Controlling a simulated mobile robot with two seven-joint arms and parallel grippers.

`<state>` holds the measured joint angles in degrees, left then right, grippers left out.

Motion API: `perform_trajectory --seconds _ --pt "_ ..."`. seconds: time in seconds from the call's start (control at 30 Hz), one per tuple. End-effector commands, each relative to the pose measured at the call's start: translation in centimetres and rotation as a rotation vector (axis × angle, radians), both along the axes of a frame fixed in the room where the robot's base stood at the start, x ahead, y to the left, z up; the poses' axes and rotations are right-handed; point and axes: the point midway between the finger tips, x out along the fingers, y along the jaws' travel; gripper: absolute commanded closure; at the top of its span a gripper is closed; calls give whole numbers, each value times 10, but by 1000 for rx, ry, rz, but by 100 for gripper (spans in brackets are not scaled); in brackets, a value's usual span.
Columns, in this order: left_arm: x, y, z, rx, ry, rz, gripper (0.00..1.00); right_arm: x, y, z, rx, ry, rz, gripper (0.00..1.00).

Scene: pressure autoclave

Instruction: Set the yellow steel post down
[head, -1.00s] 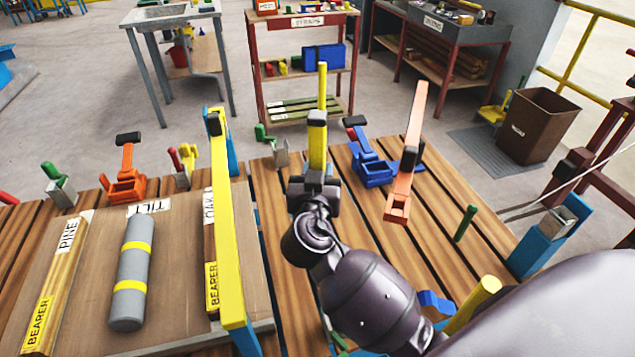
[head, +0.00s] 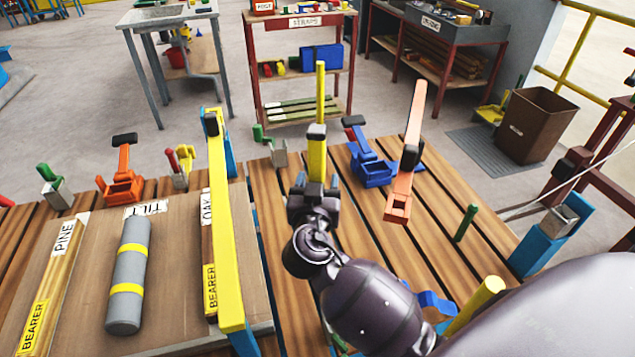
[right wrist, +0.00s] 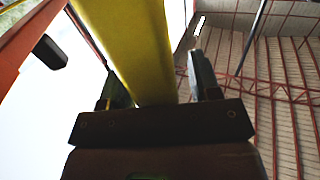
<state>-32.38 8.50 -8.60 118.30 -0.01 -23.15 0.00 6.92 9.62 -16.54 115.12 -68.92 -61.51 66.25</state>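The yellow steel post (head: 317,160) stands beyond my right gripper (head: 315,184) in the head view, near the far edge of the slatted table. It has a black block partway along and a thinner upper end. In the right wrist view the post (right wrist: 138,50) runs between the two dark fingers of my right gripper (right wrist: 160,85). The gripper appears shut on it, though the contact is hidden behind the palm and some gap shows beside the right finger. The post's lower end is hidden. My left gripper is not in view.
A blue clamp (head: 370,165) and an orange bar (head: 408,160) stand right of the post. A yellow beam (head: 222,230) lies to the left, beside a board (head: 170,250) with a grey cylinder (head: 127,275). The slats (head: 365,235) right of the arm are partly clear.

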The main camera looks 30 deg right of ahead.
Motion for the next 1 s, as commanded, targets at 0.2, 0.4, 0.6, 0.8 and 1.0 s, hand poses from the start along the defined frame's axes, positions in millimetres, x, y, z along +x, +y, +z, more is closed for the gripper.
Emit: perform_trajectory --seconds 0.2,0.4,0.6,0.8,1.0 --pt "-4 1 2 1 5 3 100 0 0 5 0 -2 0 43" --pt "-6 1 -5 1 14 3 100 -22 16 1 5 4 0 43" --pt "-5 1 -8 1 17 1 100 -54 41 0 4 4 1 43" --pt "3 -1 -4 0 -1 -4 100 -80 60 2 3 3 0 43" --pt "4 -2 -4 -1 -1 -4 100 -94 71 3 2 1 1 43"
